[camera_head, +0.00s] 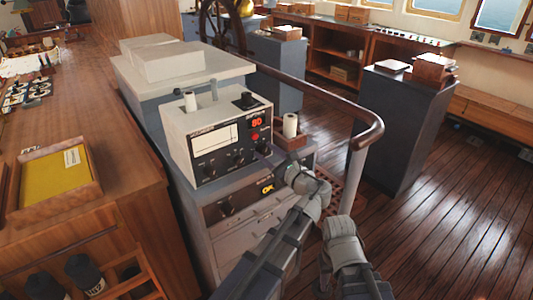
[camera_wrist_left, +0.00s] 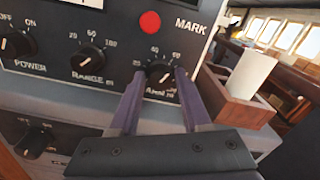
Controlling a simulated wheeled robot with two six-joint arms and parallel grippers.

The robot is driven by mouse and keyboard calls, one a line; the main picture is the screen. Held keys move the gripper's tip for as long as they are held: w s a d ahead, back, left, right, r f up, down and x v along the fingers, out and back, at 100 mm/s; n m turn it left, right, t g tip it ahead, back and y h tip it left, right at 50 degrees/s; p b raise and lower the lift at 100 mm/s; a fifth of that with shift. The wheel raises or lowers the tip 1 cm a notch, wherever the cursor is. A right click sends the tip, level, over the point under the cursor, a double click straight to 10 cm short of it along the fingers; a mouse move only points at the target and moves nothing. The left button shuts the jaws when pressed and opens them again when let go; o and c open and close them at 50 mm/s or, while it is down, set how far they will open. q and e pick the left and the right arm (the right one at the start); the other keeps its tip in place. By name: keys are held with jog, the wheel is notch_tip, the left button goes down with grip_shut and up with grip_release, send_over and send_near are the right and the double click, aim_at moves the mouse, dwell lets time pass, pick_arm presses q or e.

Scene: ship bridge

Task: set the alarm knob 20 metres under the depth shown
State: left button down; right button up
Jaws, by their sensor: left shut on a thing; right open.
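The echo sounder (camera_head: 215,140) is a grey box with a black panel on the console. Its red depth display (camera_head: 257,122) reads 80. The alarm knob (camera_head: 263,148) is at the panel's lower right. In the left wrist view, the black alarm knob (camera_wrist_left: 160,72) lies between the purple fingertips of my left gripper (camera_wrist_left: 159,80), shut on it. The scale around it is partly hidden by the fingers, and I cannot read its setting surely. In the head view, my left gripper (camera_head: 284,166) reaches the panel from the lower right. My right gripper (camera_head: 340,228) is empty, lower right.
The range knob (camera_wrist_left: 91,59) and power knob (camera_wrist_left: 17,44) sit left of the alarm knob, under the red mark button (camera_wrist_left: 150,22). A wooden holder (camera_wrist_left: 235,103) with a white roll stands close on the right. A curved handrail (camera_head: 369,134) rises beyond my arms.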

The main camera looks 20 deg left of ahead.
pick_arm(q)
jog(key=shift+f, duration=0.1)
dwell(0.4)
jog(key=c, duration=0.5)
grip_release()
